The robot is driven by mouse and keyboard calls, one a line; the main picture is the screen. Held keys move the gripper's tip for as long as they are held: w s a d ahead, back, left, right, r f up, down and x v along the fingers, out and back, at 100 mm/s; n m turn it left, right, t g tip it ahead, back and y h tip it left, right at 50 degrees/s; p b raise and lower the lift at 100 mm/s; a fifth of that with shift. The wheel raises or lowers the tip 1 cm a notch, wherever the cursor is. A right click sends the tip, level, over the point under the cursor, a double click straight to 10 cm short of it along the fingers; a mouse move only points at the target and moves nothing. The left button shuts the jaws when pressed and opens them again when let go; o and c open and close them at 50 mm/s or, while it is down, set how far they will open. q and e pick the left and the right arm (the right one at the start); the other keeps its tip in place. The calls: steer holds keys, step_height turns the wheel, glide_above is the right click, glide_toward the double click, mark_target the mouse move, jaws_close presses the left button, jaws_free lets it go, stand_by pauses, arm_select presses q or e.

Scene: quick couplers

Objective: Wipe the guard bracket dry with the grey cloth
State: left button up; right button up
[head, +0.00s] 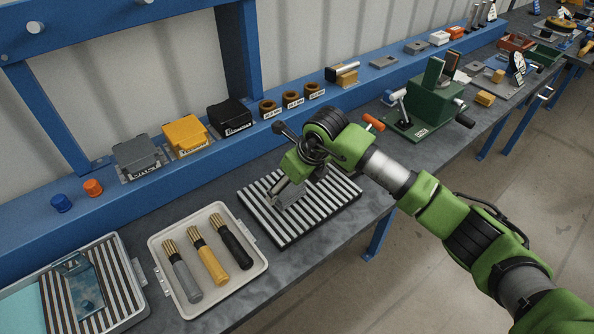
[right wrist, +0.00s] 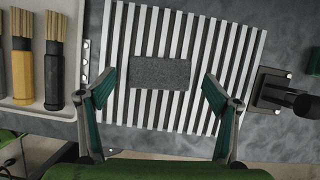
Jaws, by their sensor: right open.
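The grey cloth (right wrist: 160,73) lies flat on a black-and-white striped rack (right wrist: 120,60), seen in the right wrist view. My right gripper (right wrist: 160,98) is open above the rack, with one finger on each side of the cloth's near end and apart from it. In the head view the right gripper (head: 285,195) points down at the rack (head: 330,200) and hides much of the cloth. A bluish, shiny plate (head: 80,285), perhaps the guard bracket, lies on a striped insert in a grey tray (head: 127,290) at lower left. My left gripper is out of view.
A light tray (head: 165,285) with three brushes stands between the rack and the left tray. A green fixture (head: 425,110) stands right of the rack. Labelled boxes and brown rings (head: 291,99) line the blue ledge behind.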

steer(key=shift+x, duration=1.4)
steer(key=shift+c, duration=0.4)
steer(key=c, duration=1.1)
steer(key=o, duration=1.2)
steer(key=shift+c, duration=0.2)
steer(key=shift+r+p, duration=0.25)
steer(key=shift+p, duration=0.05)
steer(key=shift+r+p, duration=0.3)
steer(key=shift+r, duration=0.35)
